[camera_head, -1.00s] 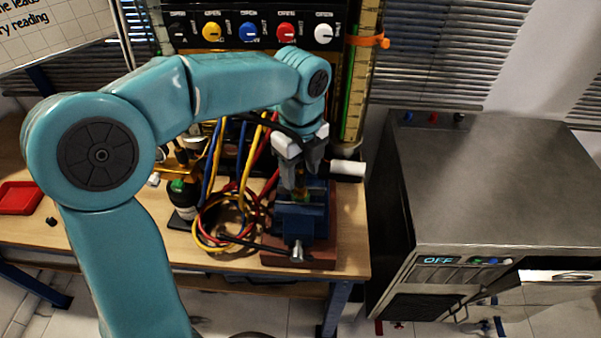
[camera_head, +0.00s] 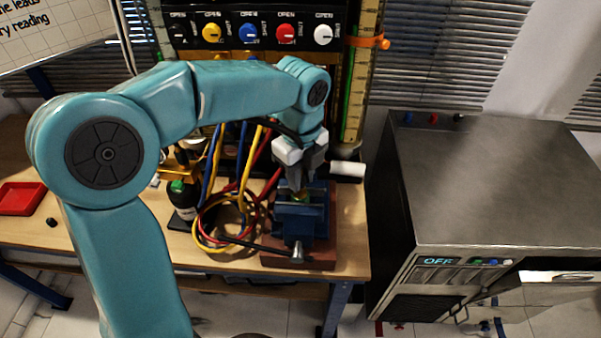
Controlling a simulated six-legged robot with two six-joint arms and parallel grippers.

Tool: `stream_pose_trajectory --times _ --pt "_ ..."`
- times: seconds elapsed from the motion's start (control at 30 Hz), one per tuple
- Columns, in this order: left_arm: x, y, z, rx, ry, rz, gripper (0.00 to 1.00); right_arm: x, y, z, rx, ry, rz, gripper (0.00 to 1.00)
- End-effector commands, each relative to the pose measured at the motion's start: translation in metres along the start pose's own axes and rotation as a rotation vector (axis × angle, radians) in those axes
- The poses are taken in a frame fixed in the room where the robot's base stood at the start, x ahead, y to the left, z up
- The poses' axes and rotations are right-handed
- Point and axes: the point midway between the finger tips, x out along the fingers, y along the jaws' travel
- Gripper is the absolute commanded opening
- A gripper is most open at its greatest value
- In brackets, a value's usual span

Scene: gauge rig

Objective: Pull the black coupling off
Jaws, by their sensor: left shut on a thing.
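My left gripper (camera_head: 300,180) points down over the blue vise (camera_head: 298,222) on the bench, with its grey fingers shut. It is shut on the black coupling, which the fingers and the wrist hide. A black hose (camera_head: 284,130) arches in behind the wrist. A small yellow-green fitting (camera_head: 301,197) shows in the vise jaws just under the fingertips. I cannot tell whether the coupling and this fitting are touching. My right gripper is not in view.
Blue, yellow and red hoses (camera_head: 212,235) coil on the wooden bench left of the vise. A valve panel (camera_head: 265,30) rises behind. A steel cabinet (camera_head: 490,185) stands at the right.

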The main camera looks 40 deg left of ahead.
Motion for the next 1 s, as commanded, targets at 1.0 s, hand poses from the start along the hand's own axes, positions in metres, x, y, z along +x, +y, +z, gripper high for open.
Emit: stream_pose_trajectory --times 1.0 --pt "-0.047 0.0 0.0 0.0 -0.001 -0.003 0.0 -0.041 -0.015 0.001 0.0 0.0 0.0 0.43"
